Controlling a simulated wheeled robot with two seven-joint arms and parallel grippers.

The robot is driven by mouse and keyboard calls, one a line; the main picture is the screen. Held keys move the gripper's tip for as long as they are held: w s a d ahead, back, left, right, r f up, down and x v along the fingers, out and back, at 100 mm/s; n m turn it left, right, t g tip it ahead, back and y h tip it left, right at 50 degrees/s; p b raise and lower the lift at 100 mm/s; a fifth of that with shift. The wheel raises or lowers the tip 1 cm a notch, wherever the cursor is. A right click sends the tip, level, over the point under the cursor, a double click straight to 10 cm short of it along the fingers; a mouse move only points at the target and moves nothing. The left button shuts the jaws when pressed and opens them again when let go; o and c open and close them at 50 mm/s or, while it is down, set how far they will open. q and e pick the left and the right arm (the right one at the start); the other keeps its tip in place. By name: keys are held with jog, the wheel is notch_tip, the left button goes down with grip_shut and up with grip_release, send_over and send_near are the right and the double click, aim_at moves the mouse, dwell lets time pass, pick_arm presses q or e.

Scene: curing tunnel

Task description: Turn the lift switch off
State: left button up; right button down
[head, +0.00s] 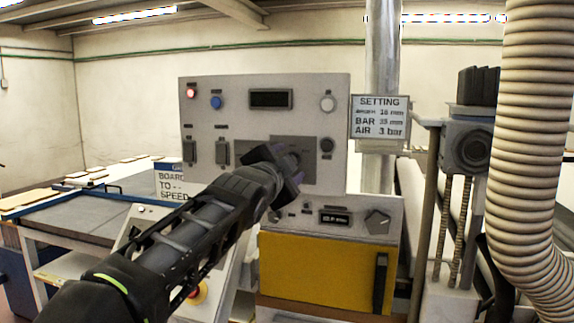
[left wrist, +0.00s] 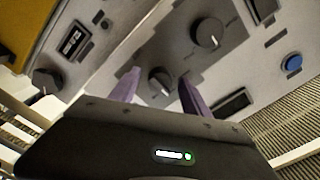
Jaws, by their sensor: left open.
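The grey upright control panel (head: 240,85) carries several switches and knobs. Their labels are too small to read, so I cannot tell which is the lift switch. My left gripper (head: 290,165) is open in front of the panel's lower right part and hides some of it. In the left wrist view, the gripper (left wrist: 160,92) has its two purple fingers apart, with a small dark round knob (left wrist: 161,80) showing between them. I cannot tell whether they touch it. A larger dark knob (left wrist: 208,33) sits beside it on the same darker plate. My right gripper is out of view.
Two dark switches (head: 190,151) sit at the panel's left, below a red light (head: 191,93) and a blue button (head: 216,102). A yellow box (head: 325,270) with its own knob (head: 377,221) stands below. A ribbed hose (head: 530,140) and a machine post are at the right.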

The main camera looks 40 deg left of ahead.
pick_arm(q)
jog(key=b+v, duration=0.2)
jog(key=v, duration=0.5)
jog(key=shift+s+d, duration=0.15)
jog(key=shift+s, duration=0.25)
dwell(0.3)
